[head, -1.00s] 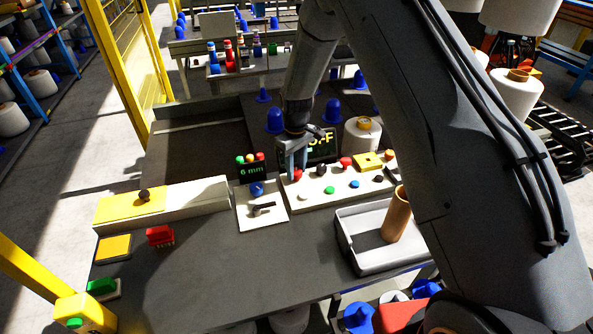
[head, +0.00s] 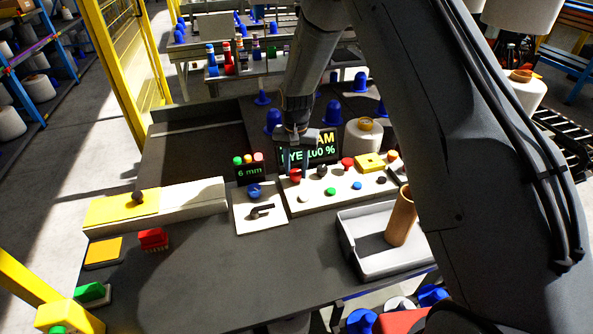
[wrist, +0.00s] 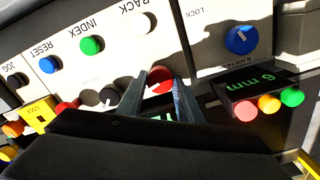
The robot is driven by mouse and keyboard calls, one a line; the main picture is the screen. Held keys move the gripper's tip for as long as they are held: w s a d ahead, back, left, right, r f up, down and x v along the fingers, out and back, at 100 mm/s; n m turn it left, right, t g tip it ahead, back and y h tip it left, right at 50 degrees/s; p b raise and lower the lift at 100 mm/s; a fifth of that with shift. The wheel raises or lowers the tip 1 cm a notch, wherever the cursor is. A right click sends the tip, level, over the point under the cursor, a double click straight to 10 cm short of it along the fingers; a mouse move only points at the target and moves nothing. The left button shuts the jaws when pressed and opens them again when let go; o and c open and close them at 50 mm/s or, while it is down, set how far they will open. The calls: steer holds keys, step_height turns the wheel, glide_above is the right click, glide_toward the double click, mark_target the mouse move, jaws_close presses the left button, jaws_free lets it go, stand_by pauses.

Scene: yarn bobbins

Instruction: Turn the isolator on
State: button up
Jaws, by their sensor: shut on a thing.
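The white control panel (head: 313,197) stands on the grey bench and carries a row of knobs and buttons. My gripper (head: 299,170) is over its left end, fingers pointing down. A red knob (head: 295,176) sits there at the fingertips. In the wrist view the red knob (wrist: 160,79) shows between the two fingers of my gripper (wrist: 158,90), which are shut on it. No label by this knob can be read, so I cannot tell its setting. A black knob (wrist: 109,97) is close beside one finger.
A blue knob (wrist: 240,39) and a 6 mm display (wrist: 257,84) are close beside the gripper. The dark screen (head: 322,148) stands behind the panel. A grey tray (head: 366,253) with a brown tube (head: 400,217) stands at right.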

mark_target(296, 171)
steer(key=shift+m+b, duration=0.3)
steer(key=shift+m, duration=1.4)
steer(key=o, duration=1)
steer(key=shift+o, duration=0.2)
step_height(296, 171, up, 7)
steer(key=shift+b, duration=0.95)
steer(key=shift+r, duration=0.4)
